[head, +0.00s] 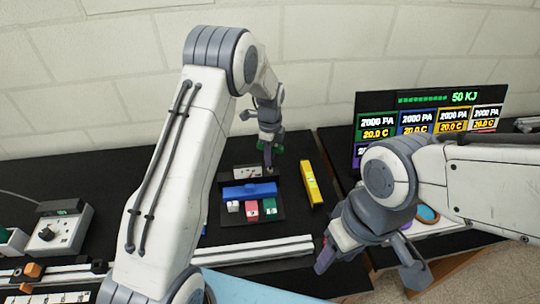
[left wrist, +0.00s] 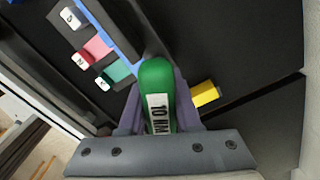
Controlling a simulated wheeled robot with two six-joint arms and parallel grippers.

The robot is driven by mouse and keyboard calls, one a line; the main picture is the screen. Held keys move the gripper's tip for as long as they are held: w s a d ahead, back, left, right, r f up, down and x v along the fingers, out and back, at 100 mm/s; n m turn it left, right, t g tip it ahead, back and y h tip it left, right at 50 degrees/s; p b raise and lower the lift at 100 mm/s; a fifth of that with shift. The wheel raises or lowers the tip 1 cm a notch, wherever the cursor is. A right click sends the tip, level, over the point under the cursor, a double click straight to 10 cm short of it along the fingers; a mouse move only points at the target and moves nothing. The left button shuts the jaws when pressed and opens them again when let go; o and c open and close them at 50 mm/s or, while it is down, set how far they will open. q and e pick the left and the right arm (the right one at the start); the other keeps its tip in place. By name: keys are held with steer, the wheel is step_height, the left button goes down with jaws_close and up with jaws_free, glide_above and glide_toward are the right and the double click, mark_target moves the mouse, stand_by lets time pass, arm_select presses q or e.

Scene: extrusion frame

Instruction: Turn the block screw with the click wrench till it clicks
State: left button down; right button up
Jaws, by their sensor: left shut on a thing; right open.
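The click wrench shows in the left wrist view as a green handle (left wrist: 157,80) with a white "10 NM" label. In the head view only a bit of green (head: 279,148) shows beside my left gripper (head: 268,145). That gripper is shut on the handle and points down at the back of a dark fixture (head: 240,219). A thin tip reaches down near the fixture's back right corner. I cannot make out the block screw or whether the wrench touches it. My right gripper (head: 335,245) is open and empty at the front right, apart from the fixture.
The fixture holds a blue bar (head: 250,191) and white, red and green blocks (head: 252,210). A yellow bar (head: 311,184) lies to its right. A display panel (head: 430,125) stands behind my right arm. A metal rail (head: 255,251) lies in front.

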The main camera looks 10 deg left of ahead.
arm_select(q)
steer(key=shift+f, duration=0.1)
steer(key=shift+m, duration=0.7)
steer(key=shift+m, duration=0.8)
steer(key=shift+m, duration=0.4)
steer(key=shift+s+m, duration=0.1)
steer(key=shift+m, duration=0.2)
